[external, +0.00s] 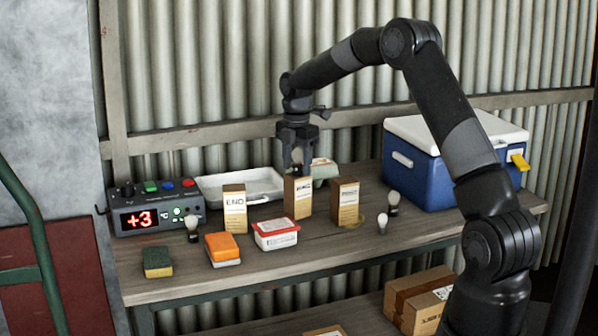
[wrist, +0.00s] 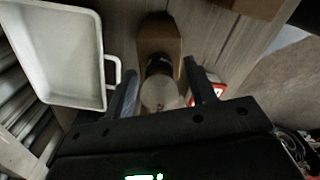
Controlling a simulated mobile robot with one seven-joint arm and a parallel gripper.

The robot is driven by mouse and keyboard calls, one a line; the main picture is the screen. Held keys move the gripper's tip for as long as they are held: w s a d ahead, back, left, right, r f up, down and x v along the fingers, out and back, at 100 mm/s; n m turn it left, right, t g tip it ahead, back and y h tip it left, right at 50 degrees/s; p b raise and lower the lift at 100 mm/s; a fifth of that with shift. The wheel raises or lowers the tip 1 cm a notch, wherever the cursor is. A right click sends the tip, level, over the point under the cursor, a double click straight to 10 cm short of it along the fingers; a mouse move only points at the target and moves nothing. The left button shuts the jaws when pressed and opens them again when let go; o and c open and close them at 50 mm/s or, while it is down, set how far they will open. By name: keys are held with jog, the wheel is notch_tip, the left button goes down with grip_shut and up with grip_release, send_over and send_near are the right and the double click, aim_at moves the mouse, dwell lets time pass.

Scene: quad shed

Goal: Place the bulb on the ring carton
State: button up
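The bulb (external: 297,157) has a pale globe and a dark base. It is upright at the top of the middle brown carton (external: 298,198), whose label is small but looks like RING. Its base appears to touch the carton top; the exact contact is hard to see. In the wrist view the bulb (wrist: 160,92) is between the fingers, with the carton (wrist: 158,35) behind it. My gripper (external: 298,162) points down around the bulb. Its fingers (wrist: 163,85) look apart, with a visible gap on the bulb's right side.
An END carton (external: 234,210) and another carton (external: 345,203) flank the middle one. A white tray (external: 211,187) is behind. A red-white tub (external: 275,234), orange box (external: 222,248), sponge (external: 157,262) and other bulbs (external: 192,229) stand nearby. A blue cooler (external: 425,177) is at right.

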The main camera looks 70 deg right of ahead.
aim_at(297, 149)
notch_tip(297, 149, up, 12)
jog(key=s+a+r+m+t+h, duration=0.1)
jog(key=s+a+r+m, duration=0.35)
jog(key=a, duration=0.75)
jog(key=s+a+r+m+t, duration=0.1)
jog(key=s+a+r+m, duration=0.1)
jog(key=s+a+r, duration=0.65)
jog(key=s+a+f+m+t, duration=0.1)
jog(key=s+a+f+m, duration=0.2)
jog(key=s+a, duration=0.5)
jog(key=s+a+f+m+t+y, duration=0.1)
jog(key=s+a+f+m+t, duration=0.1)
jog(key=s+a+m, duration=0.3)
jog(key=s+a+f, duration=0.1)
jog(key=s+a, duration=0.2)
jog(key=s, duration=0.2)
jog(key=shift+a+f+t, duration=0.3)
jog(key=shift+a+f, duration=0.05)
jog(key=shift+f, duration=0.05)
